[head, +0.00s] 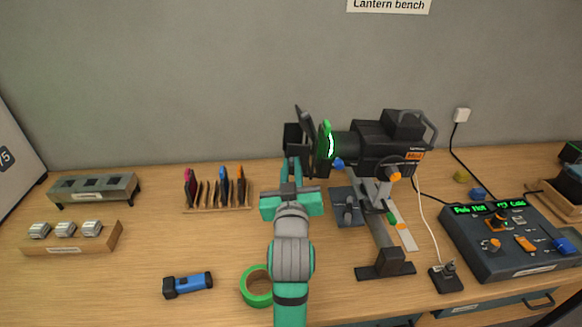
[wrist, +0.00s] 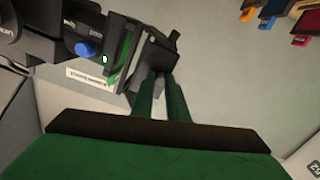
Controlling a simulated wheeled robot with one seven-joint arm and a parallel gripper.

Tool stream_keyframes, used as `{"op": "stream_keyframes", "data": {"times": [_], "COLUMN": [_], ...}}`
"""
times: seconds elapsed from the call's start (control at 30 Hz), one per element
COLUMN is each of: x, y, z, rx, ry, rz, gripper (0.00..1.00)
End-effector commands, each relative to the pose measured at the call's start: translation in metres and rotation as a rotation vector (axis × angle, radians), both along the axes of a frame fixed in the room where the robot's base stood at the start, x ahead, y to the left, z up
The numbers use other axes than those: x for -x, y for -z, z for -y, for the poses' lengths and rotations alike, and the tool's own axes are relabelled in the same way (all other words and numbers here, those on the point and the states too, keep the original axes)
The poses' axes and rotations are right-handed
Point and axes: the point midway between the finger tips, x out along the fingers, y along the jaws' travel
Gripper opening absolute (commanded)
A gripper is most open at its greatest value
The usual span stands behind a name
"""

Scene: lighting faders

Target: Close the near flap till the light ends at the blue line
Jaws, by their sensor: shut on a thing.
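The black lantern (head: 375,145) stands on a stand at the middle right of the bench, with a green-rimmed front and dark flaps (head: 305,125) facing left. My gripper (head: 291,166) is at the near side of these flaps, its teal fingers pointing away from me. In the wrist view my gripper's fingers (wrist: 161,80) are close together at the edge of a black flap (wrist: 157,58). They appear shut on this near flap, though the contact is partly hidden. I cannot make out the light patch or the blue line in either view.
A control desk (head: 515,240) with a green display stands at right. A filter rack (head: 218,205), a blue torch (head: 188,284) and a green tape roll (head: 257,286) lie left of my arm. A white cable runs near the lantern stand. The bench's left front is mostly clear.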

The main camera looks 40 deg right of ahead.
Motion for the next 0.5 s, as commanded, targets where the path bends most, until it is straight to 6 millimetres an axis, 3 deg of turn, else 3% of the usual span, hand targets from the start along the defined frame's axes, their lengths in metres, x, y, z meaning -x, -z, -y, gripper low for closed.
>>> {"op": "stream_keyframes", "data": {"times": [0.5], "x": [0.021], "y": [0.001], "z": [0.009], "rx": [0.016], "ry": [-0.316], "rz": [0.026], "gripper": [0.00]}}
